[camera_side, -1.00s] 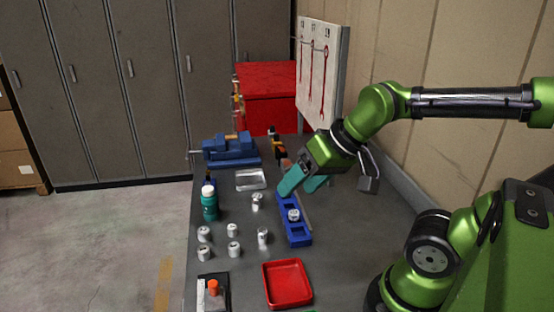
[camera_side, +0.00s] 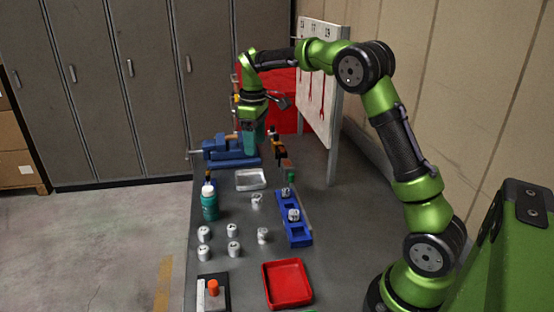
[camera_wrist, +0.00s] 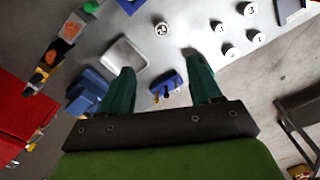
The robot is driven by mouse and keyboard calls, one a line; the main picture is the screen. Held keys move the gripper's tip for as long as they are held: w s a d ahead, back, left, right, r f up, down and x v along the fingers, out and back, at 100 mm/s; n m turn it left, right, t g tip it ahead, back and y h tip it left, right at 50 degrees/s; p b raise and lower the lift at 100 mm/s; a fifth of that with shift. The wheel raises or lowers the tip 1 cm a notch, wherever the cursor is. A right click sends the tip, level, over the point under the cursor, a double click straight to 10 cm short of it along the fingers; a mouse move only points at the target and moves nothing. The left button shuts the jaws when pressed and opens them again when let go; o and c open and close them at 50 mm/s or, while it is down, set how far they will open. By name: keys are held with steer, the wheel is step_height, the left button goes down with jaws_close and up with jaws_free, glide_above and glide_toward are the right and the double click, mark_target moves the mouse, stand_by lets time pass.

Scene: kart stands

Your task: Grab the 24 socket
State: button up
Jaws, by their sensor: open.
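Several silver-white sockets stand on the grey bench: one by the metal tray (camera_side: 256,201), one nearer the blue rack (camera_side: 263,236), and a group to the left (camera_side: 232,230). They also show at the top of the wrist view, one alone (camera_wrist: 162,29) and others at the right (camera_wrist: 228,50). Their numbers are too small to read, so I cannot tell which is the 24. The blue rack (camera_side: 301,236) holds two sockets, one near its middle (camera_side: 294,215) and one at its far end (camera_side: 287,192). My gripper (camera_side: 251,150) is open and empty, raised near the blue vise, away from the sockets.
The blue vise (camera_side: 225,149) and metal tray (camera_side: 250,180) stand at the back. A green bottle (camera_side: 209,205) is at the left edge, a red tray (camera_side: 287,284) in front. A small blue tool holder (camera_wrist: 168,84) shows between my fingers in the wrist view.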

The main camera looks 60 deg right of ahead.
mark_target(256, 196)
steer(key=f, duration=1.7)
steer(key=shift+a, duration=0.2)
jaws_close()
